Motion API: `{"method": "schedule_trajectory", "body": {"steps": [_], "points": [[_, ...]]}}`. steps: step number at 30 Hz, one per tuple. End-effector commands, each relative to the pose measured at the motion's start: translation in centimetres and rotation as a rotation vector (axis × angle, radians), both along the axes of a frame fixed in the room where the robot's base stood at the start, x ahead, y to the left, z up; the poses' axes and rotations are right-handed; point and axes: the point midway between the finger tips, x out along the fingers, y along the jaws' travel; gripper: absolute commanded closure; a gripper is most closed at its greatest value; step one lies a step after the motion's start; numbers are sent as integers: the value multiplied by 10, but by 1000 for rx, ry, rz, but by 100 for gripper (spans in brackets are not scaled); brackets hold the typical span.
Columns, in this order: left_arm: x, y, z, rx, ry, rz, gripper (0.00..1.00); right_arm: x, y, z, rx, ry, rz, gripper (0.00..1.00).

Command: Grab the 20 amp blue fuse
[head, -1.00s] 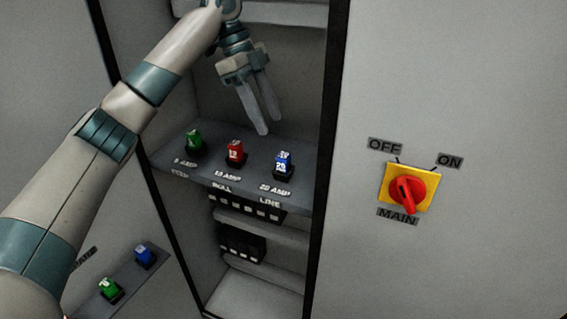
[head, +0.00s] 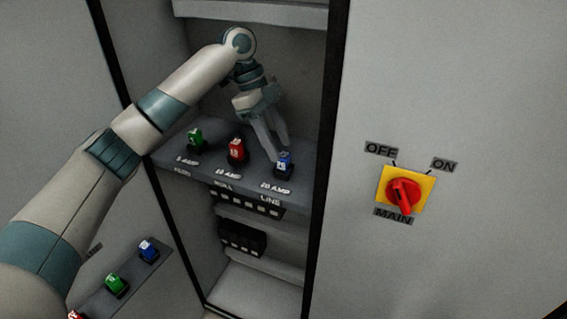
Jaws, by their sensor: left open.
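The blue 20 amp fuse (head: 285,162) stands in its socket at the right end of the shelf panel (head: 215,179) inside the cabinet, above the label "20 AMP". My left gripper (head: 279,150) is open, pointing down, with its fingertips right at the top of the blue fuse and slightly left of it. I cannot tell whether the fingers touch the fuse or straddle it. My right gripper is not in the head view.
A red fuse (head: 236,149) and a green fuse (head: 195,138) stand left on the same panel. A lower left panel holds another blue fuse (head: 148,248) and green fuse (head: 116,283). A red main switch (head: 403,193) is on the right door. The cabinet's dark frame edge (head: 325,150) is close right.

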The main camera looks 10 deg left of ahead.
Motion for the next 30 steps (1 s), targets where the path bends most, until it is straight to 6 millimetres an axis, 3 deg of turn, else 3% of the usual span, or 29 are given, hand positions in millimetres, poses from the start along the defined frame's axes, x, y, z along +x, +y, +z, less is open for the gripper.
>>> {"method": "schedule_trajectory", "body": {"steps": [6,12,27,30], "points": [[0,-7,-19,1,4,-1,55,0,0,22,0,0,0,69],[-1,-14,-39,1,1,0,55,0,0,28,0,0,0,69],[-1,-15,-42,1,1,0,55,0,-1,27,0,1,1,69],[-1,-15,-41,1,1,0,76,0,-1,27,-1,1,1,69]]}}
